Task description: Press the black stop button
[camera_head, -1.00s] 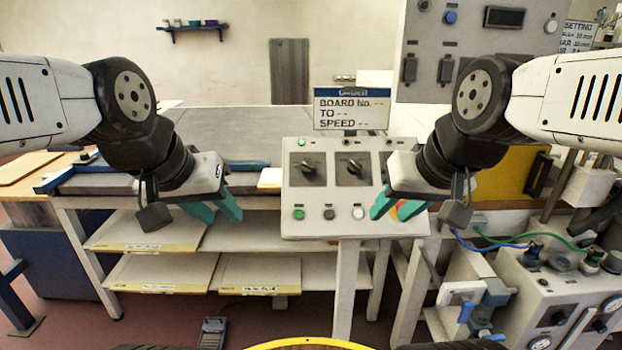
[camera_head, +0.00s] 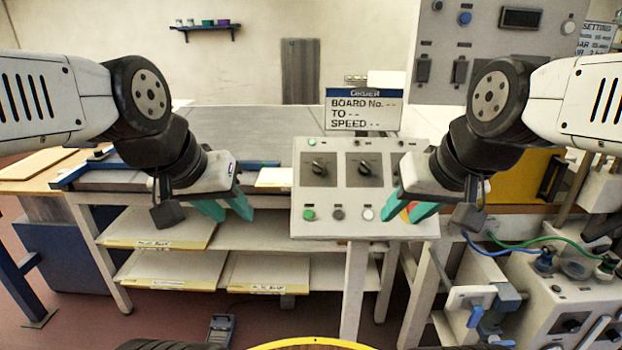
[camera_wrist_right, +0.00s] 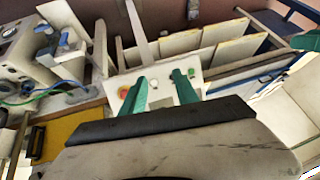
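The control panel (camera_head: 325,228) is a pale sloped box with two dark rotary knobs above a lower row of buttons. The black button (camera_head: 338,213) looks dark grey and sits between a green button (camera_head: 309,214) and a white button (camera_head: 368,213). My right gripper (camera_head: 402,216) is open and empty over the panel's right side, partly hiding a red-orange button. In the right wrist view, its two green fingers (camera_wrist_right: 160,84) are apart, with the panel between and beyond them. My left gripper (camera_head: 230,210) is open and empty, left of the panel.
A display sign (camera_head: 363,109) stands behind the panel. Shelves with pale boards (camera_head: 170,268) lie below on the left. A grey cabinet (camera_head: 495,50) with switches and a machine with green and blue hoses (camera_head: 550,243) are on the right. Space in front of the panel is clear.

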